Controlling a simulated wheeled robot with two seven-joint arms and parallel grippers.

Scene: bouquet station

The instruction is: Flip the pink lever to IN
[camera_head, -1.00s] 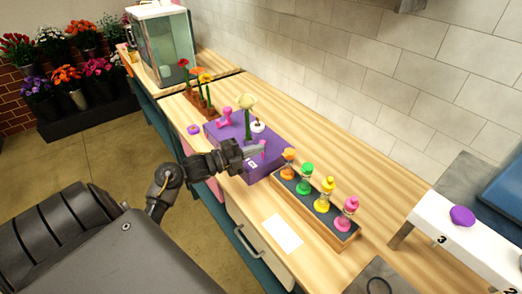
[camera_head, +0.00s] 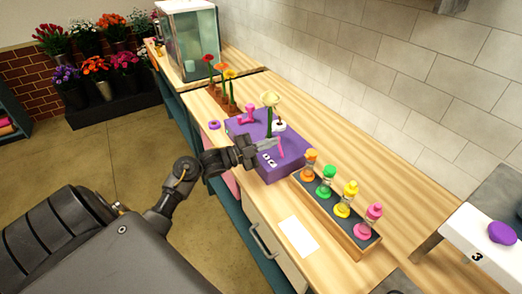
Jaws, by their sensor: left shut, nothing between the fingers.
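The purple box (camera_head: 292,162) sits on the wooden counter, with a white flower (camera_head: 270,99) on a green stem standing at it. A thin pink lever (camera_head: 281,148) stands near the box's front, and a larger pink piece (camera_head: 246,114) stands near its far left end. My left gripper (camera_head: 268,146) is shut and empty, over the box right beside the thin lever. I cannot tell whether it touches the lever. White labels (camera_head: 269,160) lie below the gripper, too small to read. My right gripper is out of view.
A wooden tray (camera_head: 362,245) with orange, green, yellow and pink bottles stands right of the box. A rack of red and orange flowers (camera_head: 217,91) and a glass tank (camera_head: 190,43) stand behind. A white card (camera_head: 298,236) lies in front.

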